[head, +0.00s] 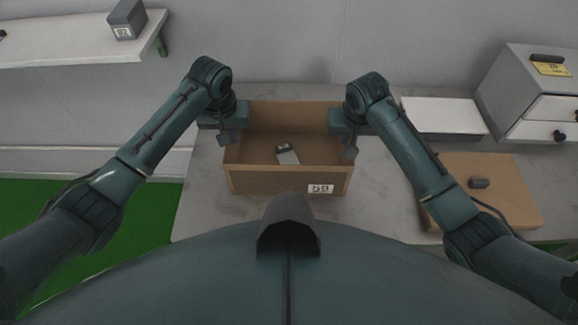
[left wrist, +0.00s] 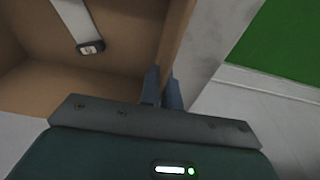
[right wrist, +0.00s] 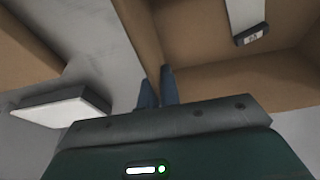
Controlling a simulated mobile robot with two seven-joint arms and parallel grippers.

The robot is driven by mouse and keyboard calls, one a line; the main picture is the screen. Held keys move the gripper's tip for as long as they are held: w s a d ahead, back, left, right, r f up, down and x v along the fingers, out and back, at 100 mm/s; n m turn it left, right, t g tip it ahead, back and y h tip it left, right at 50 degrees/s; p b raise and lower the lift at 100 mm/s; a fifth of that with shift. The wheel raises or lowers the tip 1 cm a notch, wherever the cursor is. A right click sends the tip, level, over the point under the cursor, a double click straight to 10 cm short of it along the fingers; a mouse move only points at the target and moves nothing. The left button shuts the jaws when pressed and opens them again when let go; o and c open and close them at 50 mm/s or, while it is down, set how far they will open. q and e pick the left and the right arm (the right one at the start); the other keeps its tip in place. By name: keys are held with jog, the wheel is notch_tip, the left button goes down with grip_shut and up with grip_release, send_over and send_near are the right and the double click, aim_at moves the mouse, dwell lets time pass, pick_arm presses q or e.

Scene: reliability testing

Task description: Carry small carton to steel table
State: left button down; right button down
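The small carton (head: 288,179) is an open brown box with a label reading 59, centred in front of me in the head view. A small grey and white device (head: 287,154) lies inside it. My left gripper (head: 228,137) is at the carton's left wall; in the left wrist view its fingers (left wrist: 162,90) are close together with the wall between them. My right gripper (head: 350,151) is likewise on the right wall, which shows between its fingers (right wrist: 158,88). The grey table (head: 205,185) is under the carton; whether they touch is unclear.
A flat brown box (head: 510,185) with a dark block on it and a white flat box (head: 442,116) are to the right. A drawer unit (head: 520,85) stands at far right. A wall shelf (head: 70,48) is upper left. Green floor (head: 120,240) shows at left.

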pick_arm(q)
jog(key=c, duration=2)
grip_release()
pick_arm(e)
jog(key=c, duration=2)
grip_release()
pick_arm(q)
jog(key=o, duration=0.4)
pick_arm(e)
jog(key=o, duration=0.4)
pick_arm(q)
jog(key=r, duration=0.4)
jog(key=s+r, duration=0.1)
jog(key=r, duration=0.7)
jog(key=shift+s, duration=0.4)
pick_arm(e)
jog(key=v, duration=1.2)
jog(key=shift+s, duration=0.1)
